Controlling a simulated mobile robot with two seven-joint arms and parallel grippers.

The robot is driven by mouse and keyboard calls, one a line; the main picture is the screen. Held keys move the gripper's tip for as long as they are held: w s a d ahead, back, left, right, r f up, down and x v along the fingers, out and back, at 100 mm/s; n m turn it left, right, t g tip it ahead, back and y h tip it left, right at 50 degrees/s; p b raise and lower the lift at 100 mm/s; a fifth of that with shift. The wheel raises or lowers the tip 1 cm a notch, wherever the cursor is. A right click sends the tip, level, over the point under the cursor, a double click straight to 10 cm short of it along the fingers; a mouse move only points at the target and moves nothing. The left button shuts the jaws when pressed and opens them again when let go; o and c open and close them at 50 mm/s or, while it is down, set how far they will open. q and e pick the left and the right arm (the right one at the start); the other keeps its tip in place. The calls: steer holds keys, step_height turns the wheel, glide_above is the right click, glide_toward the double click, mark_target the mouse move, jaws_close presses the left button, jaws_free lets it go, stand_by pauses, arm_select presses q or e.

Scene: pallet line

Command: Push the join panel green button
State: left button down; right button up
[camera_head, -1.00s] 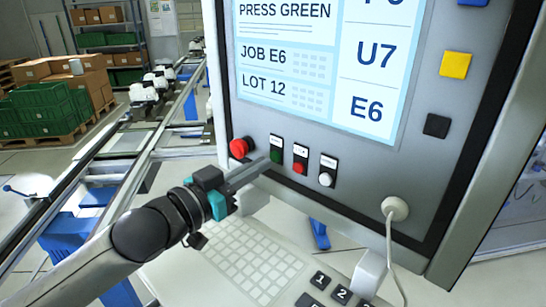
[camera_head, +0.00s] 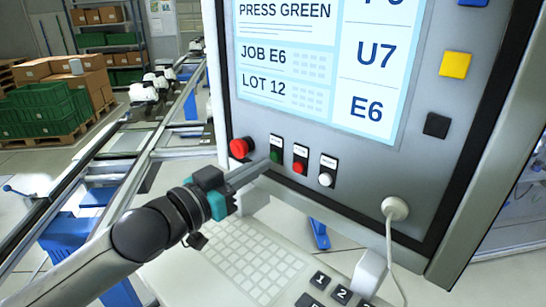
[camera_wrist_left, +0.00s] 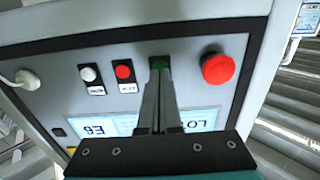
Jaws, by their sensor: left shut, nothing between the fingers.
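The green button (camera_head: 275,156) sits on the grey join panel (camera_head: 400,185), below the screen, between a red mushroom button and a smaller red button. My left gripper (camera_head: 268,163) is shut and empty, with its fingertips at the lower edge of the green button. In the left wrist view the shut fingers (camera_wrist_left: 160,75) point at the green button (camera_wrist_left: 159,64) and partly cover it. I cannot tell whether the tips touch it. The screen (camera_head: 320,65) reads "PRESS GREEN", "JOB E6" and "LOT 12". My right gripper is not in view.
The large red mushroom button (camera_head: 239,148) is close on the left. A small red button (camera_head: 299,167) and a white button (camera_head: 325,179) are on the right. A keyboard shelf (camera_head: 245,260) lies below. A white plug (camera_head: 395,208) with a cable is at lower right.

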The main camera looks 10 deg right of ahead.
arm_select(q)
steer(key=shift+p, duration=0.35)
stand_by(0.4)
steer(key=shift+x, duration=1.05)
stand_by(0.8)
steer(key=shift+p+v, duration=0.95)
steer(key=shift+v, duration=1.55)
